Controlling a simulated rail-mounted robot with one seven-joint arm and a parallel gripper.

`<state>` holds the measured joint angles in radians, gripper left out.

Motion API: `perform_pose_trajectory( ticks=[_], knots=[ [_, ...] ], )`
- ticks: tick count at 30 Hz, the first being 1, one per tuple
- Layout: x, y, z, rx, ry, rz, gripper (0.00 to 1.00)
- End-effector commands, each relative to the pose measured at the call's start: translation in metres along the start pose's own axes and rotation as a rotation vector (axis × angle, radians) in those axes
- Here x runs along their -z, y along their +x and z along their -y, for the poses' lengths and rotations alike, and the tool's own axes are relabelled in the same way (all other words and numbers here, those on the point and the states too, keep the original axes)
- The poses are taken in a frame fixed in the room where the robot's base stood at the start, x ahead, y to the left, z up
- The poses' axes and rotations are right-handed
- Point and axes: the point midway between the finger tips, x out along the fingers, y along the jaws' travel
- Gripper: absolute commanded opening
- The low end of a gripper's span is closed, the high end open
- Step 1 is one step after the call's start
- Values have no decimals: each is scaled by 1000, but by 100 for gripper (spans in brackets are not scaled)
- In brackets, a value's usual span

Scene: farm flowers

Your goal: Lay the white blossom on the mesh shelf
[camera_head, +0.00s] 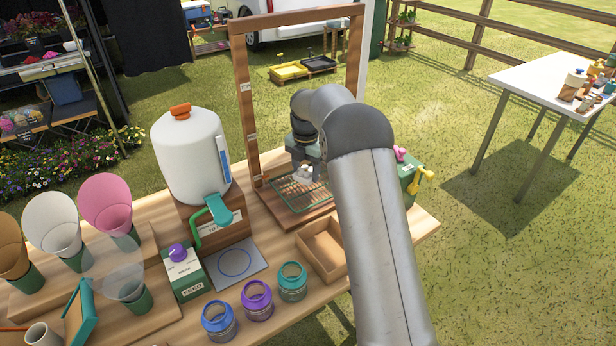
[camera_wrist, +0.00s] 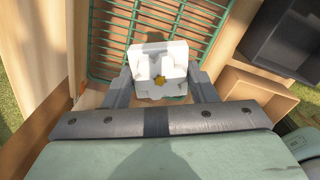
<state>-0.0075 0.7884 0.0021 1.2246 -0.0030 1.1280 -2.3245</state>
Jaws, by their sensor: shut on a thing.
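The white blossom (camera_wrist: 158,68) has blocky white petals and a yellow centre. My gripper (camera_wrist: 161,84) is shut on it, one finger on each side. In the head view my gripper (camera_head: 304,176) holds the blossom (camera_head: 303,174) at the mesh shelf (camera_head: 318,196), within the wooden frame. The green wire mesh shelf (camera_wrist: 105,42) shows behind and beside the blossom in the wrist view. I cannot tell whether the blossom touches the mesh. My arm hides part of the shelf's right side in the head view.
A tall wooden frame (camera_head: 240,90) stands around the shelf. An empty wooden tray (camera_head: 322,250) is in front of it. A white dispenser (camera_head: 190,155) stands left, and a green box with a yellow handle (camera_head: 411,180) right. Several jars (camera_head: 257,300) line the front edge.

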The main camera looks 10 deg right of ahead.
Motion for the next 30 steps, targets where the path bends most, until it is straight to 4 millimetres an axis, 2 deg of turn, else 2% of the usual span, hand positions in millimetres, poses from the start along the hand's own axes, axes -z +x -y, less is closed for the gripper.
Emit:
perform_pose_trajectory(
  ticks=[5,12,24,25,26,27,30],
  knots=[
    [-7,9,0,1,0,-1,30],
    [-10,41,0,1,-1,-1,30],
    [-10,48,0,0,0,-1,30],
    [-10,46,0,0,0,0,60],
    [-10,46,0,0,0,-1,68],
    [-10,46,0,0,0,-1,74],
    [-10,46,0,0,0,-1,74]
  ],
)
